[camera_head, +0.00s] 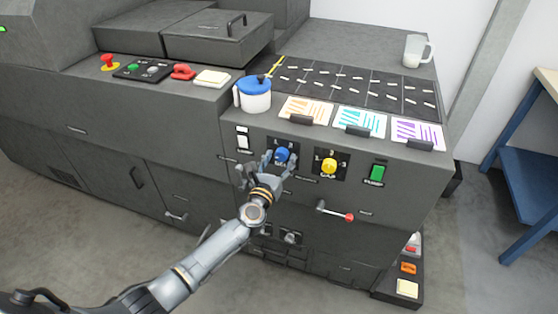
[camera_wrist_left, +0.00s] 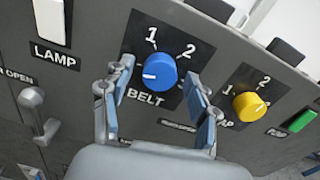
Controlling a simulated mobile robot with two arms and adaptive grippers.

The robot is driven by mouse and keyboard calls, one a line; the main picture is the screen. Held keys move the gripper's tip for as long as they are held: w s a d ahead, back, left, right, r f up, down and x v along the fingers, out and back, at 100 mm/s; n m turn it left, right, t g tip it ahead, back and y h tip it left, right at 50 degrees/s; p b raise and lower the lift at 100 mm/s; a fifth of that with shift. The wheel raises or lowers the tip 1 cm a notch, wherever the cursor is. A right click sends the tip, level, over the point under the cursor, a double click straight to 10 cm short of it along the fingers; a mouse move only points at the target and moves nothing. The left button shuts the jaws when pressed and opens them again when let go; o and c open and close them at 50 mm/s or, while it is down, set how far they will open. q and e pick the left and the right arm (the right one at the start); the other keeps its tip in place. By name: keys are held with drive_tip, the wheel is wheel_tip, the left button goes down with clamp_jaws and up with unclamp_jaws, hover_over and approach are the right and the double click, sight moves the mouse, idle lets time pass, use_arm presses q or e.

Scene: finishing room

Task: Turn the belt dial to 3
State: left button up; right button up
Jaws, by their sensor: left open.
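The blue belt dial (camera_wrist_left: 159,71) sits on a black plate marked BELT on the grey machine front. In the left wrist view its white mark is on the dial's left side, below the numeral 1. Numerals 1 and 2 show above it; the 3 is hidden by my right-hand finger. My left gripper (camera_wrist_left: 158,85) is open, with one finger on each side of the dial; I cannot tell whether they touch it. In the head view the dial (camera_head: 281,154) shows between the fingers of my left gripper (camera_head: 279,160). My right gripper is not in view.
A yellow dial (camera_head: 329,166) and a green switch (camera_head: 377,173) are to the right. A white lamp switch (camera_head: 243,138) is close on the left. A red-tipped lever (camera_head: 336,212) sticks out below. A blue-lidded pot (camera_head: 254,96) stands on the ledge above.

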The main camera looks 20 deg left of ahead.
use_arm(q)
drive_tip(key=c, duration=1.2)
